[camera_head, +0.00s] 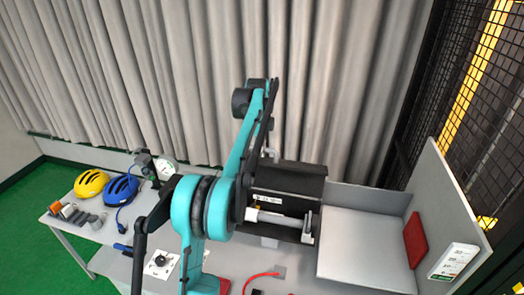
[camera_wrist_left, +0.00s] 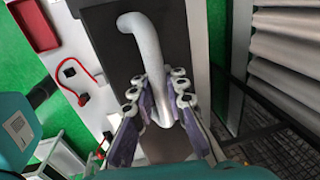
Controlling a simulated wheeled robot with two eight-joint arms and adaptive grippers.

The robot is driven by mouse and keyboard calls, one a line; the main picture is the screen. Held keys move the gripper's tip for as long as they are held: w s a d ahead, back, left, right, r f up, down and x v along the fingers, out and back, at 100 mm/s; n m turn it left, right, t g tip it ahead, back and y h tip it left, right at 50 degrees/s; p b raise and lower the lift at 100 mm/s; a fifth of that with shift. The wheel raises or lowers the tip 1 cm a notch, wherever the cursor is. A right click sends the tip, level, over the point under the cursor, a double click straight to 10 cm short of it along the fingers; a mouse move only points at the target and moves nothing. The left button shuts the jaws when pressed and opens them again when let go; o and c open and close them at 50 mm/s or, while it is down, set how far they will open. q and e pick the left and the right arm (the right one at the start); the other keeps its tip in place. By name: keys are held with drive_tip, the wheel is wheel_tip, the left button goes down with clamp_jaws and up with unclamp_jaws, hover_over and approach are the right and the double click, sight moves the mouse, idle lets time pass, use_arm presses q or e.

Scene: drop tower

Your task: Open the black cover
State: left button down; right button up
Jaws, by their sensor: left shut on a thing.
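The black cover (camera_head: 288,178) is on the dark unit at the middle of the bench. Below it in the head view, a white cylinder (camera_head: 280,219) and a small label show in the unit's front. In the left wrist view, a grey bent handle (camera_wrist_left: 142,38) stands out from a black panel (camera_wrist_left: 100,40). My left gripper (camera_wrist_left: 158,85) is shut on this handle, with a finger on each side. In the head view my teal arm reaches up and over, and the gripper is mostly hidden behind the arm and cover. My right gripper is not in view.
Yellow (camera_head: 91,183) and blue (camera_head: 121,189) helmets sit at the left. A white platform (camera_head: 365,248) and red block (camera_head: 415,240) lie at the right beside a grey side wall (camera_head: 455,200). A red cable (camera_head: 262,277) lies in front. Curtains (camera_head: 330,80) hang behind.

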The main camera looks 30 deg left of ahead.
use_arm(q)
drive_tip(key=c, duration=1.8)
unclamp_jaws()
drive_tip(key=shift+r, duration=0.1)
drive_tip(key=o, duration=0.3)
drive_tip(key=shift+s, duration=0.2)
drive_tip(key=shift+s+r, duration=0.1)
drive_tip(key=shift+s, duration=0.05)
drive_tip(key=shift+r, duration=0.15)
drive_tip(key=r, duration=0.4)
drive_tip(key=s+r, duration=0.1)
drive_tip(key=r, duration=0.6)
drive_tip(key=shift+s+d+r, duration=0.3)
drive_tip(key=shift+s, duration=0.1)
